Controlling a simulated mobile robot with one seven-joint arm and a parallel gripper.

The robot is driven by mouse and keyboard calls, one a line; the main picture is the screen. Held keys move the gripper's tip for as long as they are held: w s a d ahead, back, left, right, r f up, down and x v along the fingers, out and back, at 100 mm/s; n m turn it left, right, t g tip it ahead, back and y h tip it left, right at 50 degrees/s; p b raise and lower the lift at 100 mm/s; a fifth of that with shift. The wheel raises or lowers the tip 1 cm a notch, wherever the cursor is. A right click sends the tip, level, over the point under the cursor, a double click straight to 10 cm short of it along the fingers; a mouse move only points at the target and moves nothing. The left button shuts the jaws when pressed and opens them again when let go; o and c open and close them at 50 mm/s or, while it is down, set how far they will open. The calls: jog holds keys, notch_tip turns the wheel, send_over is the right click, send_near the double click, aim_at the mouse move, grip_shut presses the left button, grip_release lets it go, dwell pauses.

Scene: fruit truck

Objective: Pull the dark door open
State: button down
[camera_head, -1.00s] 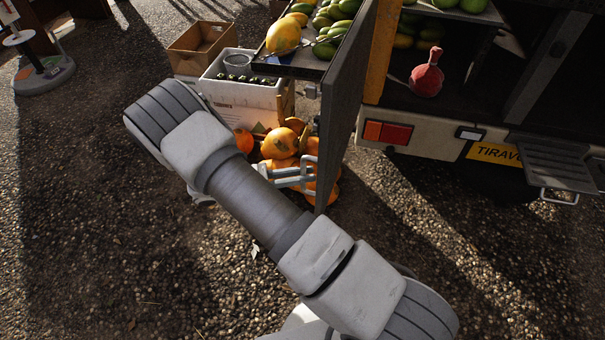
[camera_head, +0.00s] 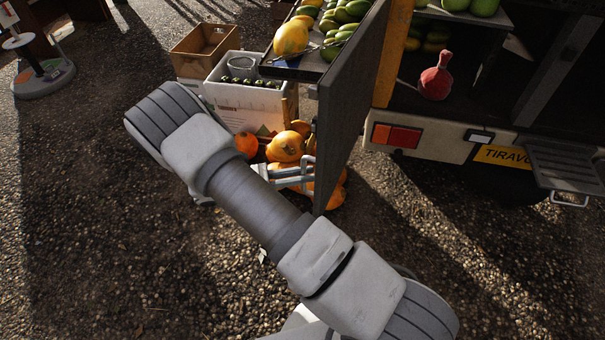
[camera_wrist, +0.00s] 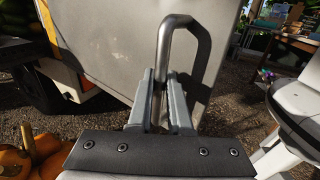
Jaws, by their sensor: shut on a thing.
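The dark door (camera_head: 352,95) stands out from the back of the truck in the head view, seen at a steep angle. In the wrist view its face (camera_wrist: 115,50) looks pale grey and carries a bent metal bar handle (camera_wrist: 178,21). My gripper (camera_wrist: 162,78) is shut on the handle's upright part, with one finger on each side of it. In the head view my gripper (camera_head: 308,172) is at the door's lower left edge, and the handle there is hard to make out.
Oranges and pumpkins (camera_head: 286,147) lie on the ground just behind my gripper. A white crate (camera_head: 245,100), a cardboard box (camera_head: 204,43) and a fruit tray (camera_head: 292,70) stand left of the door. The truck's bumper (camera_head: 440,142) is at right. Gravel in front is clear.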

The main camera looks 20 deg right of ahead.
jog(key=shift+w+d, duration=0.15)
jog(key=c, duration=0.8)
grip_release()
jog(key=shift+c, duration=0.2)
jog(key=w+a, duration=0.1)
jog(key=a, duration=1.6)
jog(key=shift+a, duration=0.2)
jog(key=shift+w, duration=0.1)
